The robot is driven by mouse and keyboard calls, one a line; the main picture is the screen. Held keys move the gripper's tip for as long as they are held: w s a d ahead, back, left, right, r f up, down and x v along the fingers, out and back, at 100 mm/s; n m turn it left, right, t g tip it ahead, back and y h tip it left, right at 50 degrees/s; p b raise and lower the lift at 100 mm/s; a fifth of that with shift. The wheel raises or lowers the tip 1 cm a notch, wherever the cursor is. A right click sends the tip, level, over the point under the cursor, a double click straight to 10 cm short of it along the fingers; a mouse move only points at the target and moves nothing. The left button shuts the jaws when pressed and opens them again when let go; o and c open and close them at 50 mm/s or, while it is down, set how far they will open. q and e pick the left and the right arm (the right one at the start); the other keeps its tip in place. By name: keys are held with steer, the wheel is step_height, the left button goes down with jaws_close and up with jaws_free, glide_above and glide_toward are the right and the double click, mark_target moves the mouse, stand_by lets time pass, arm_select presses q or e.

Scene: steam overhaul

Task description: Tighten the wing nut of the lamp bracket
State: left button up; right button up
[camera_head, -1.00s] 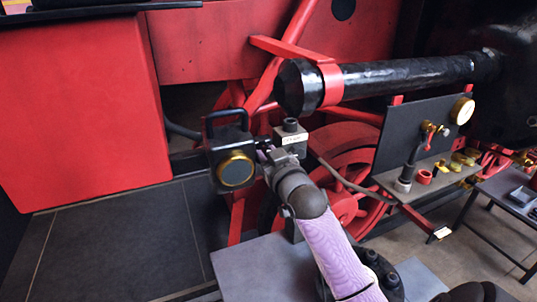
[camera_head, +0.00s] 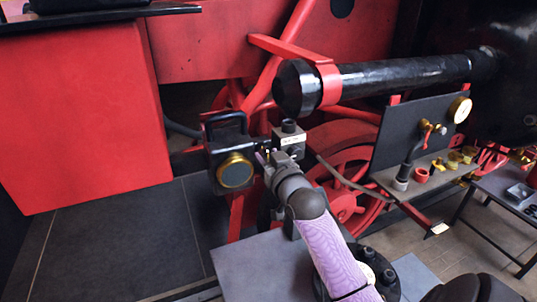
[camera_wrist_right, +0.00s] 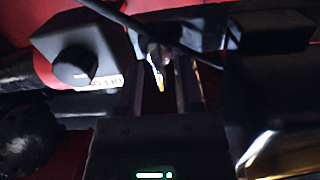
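The black lamp (camera_head: 226,150) with a brass-ringed lens hangs upright left of my right gripper (camera_head: 270,158). Its brass ring (camera_wrist_right: 285,150) fills the lower right of the right wrist view. A small brass-coloured piece (camera_wrist_right: 160,80), which looks like the wing nut, shows between the fingers of my right gripper (camera_wrist_right: 160,95) in that view. The fingers stand apart with dark gaps on both sides of it. The bracket is dark and mostly hidden behind the gripper. My left gripper is not in view.
A grey labelled block (camera_head: 289,137) stands close to the right of the gripper; it also shows in the wrist view (camera_wrist_right: 75,62). A thick black pipe (camera_head: 400,75) runs above. A gauge panel (camera_head: 415,135) with a shelf is to the right. Floor lies clear at lower left.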

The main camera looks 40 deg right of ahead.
steer(key=b+v, duration=0.1)
steer(key=v, duration=0.8)
steer(key=shift+s+b, duration=0.4)
